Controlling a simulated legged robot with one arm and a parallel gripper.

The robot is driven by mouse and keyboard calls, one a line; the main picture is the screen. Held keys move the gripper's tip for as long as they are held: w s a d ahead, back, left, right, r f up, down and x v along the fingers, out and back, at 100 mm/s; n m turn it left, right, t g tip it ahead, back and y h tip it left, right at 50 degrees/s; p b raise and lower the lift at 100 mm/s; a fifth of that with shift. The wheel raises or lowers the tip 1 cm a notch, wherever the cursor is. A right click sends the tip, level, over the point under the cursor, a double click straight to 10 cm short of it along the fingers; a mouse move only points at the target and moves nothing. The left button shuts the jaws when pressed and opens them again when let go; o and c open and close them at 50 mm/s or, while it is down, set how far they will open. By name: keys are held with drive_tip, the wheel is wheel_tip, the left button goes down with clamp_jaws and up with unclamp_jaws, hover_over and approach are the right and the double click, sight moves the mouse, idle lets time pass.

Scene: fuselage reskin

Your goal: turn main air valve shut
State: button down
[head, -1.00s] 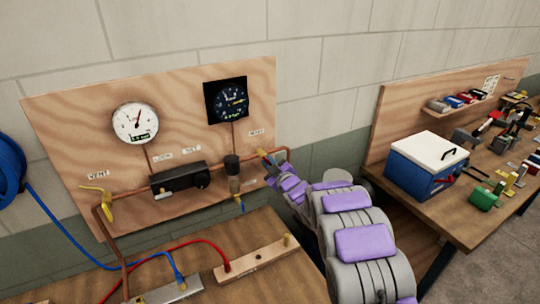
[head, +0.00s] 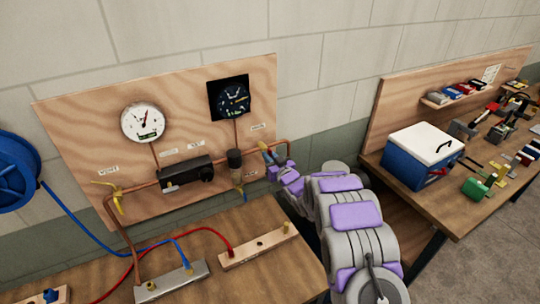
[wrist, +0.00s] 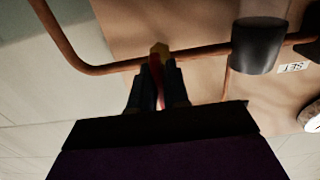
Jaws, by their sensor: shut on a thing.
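The main air valve shows in the wrist view as a brass body (wrist: 160,48) on a copper pipe, with a red lever handle (wrist: 157,72) pointing toward the camera. My gripper (wrist: 158,85) has its two dark fingers on either side of that handle and is shut on it. In the head view my gripper (head: 267,156) reaches the right end of the plywood panel (head: 90,130), below a small label. There the fingers largely hide the valve and its handle.
A dark cup-shaped unit (head: 235,160) and a black regulator box (head: 186,173) sit left of my gripper. A yellow vent valve (head: 118,200) is at the panel's left. Gauges hang above. Hoses and manifolds lie on the bench. A blue cooler (head: 420,165) stands right.

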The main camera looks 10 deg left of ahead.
drive_tip(key=shift+w+r, duration=0.1)
drive_tip(key=shift+r, duration=0.25)
drive_tip(key=c, duration=1.5)
unclamp_jaws()
drive_tip(key=o, duration=0.3)
drive_tip(key=shift+a+f, duration=0.1)
drive_tip(key=shift+f, duration=0.1)
drive_tip(key=v, duration=1.7)
drive_tip(key=shift+b, duration=0.45)
drive_tip(key=shift+f, duration=0.1)
